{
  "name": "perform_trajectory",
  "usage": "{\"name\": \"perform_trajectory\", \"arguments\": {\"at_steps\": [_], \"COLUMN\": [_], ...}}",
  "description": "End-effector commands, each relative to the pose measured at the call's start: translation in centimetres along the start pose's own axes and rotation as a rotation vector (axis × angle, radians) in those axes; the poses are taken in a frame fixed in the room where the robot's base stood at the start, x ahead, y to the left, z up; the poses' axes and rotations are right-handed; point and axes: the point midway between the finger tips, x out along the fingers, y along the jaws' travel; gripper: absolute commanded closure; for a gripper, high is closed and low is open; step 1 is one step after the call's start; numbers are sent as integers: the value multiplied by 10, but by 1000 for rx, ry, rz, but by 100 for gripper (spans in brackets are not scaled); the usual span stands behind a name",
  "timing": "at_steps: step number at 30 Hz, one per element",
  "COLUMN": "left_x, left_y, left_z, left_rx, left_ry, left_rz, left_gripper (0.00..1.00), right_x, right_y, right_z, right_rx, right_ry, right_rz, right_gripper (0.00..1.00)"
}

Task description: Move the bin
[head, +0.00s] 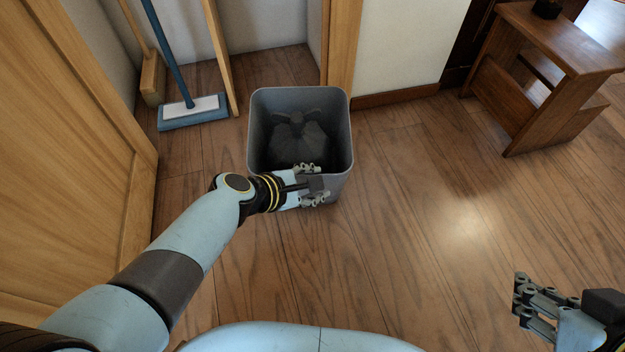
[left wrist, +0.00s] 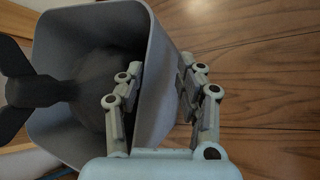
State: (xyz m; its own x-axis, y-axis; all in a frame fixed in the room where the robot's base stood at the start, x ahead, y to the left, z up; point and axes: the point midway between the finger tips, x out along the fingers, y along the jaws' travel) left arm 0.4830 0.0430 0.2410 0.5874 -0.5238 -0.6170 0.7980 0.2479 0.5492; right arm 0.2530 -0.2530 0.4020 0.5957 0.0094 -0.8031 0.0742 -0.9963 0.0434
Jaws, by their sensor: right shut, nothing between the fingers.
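The bin (head: 258,135) is a grey, open-topped rounded-square container standing upright on the wooden floor near the doorway. A dark tied bag (head: 300,140) lies inside it. My left gripper (head: 318,184) is at the bin's near right rim. In the left wrist view its fingers (left wrist: 158,85) straddle the bin's wall (left wrist: 158,60), one inside and one outside, with space between them, so it looks open around the wall. My right gripper (head: 520,295) is shut and empty at the lower right, well apart from the bin.
A blue mop (head: 190,112) and a broom (head: 152,80) stand in the recess at the back left. A wooden door (head: 70,130) is at the left. A wooden stool-like stand (head: 560,45) is at the upper right. The floor (head: 420,220) right of the bin is clear.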

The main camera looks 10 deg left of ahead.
Motion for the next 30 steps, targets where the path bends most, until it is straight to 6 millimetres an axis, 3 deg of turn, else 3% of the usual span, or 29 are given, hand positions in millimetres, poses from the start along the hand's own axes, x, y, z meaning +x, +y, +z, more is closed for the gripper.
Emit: {"name": "perform_trajectory", "arguments": {"at_steps": [1, 8, 21, 30], "left_x": [8, 2, -62, -80], "left_y": [-10, -10, -3, -1], "left_z": [28, 26, 6, 0], "left_rx": [-37, -36, -10, -3], "left_ry": [-32, -31, -7, 0], "left_rz": [-3, -2, 0, -1], "left_gripper": [66, 66, 66, 66], "right_x": [0, 2, 2, 2], "right_y": [0, 0, 0, 0], "right_z": [0, -2, -2, -2], "right_rx": [0, 5, 4, 4], "right_ry": [0, 6, 5, 5], "right_rz": [0, 1, 1, 1], "right_gripper": [100, 100, 100, 100]}}
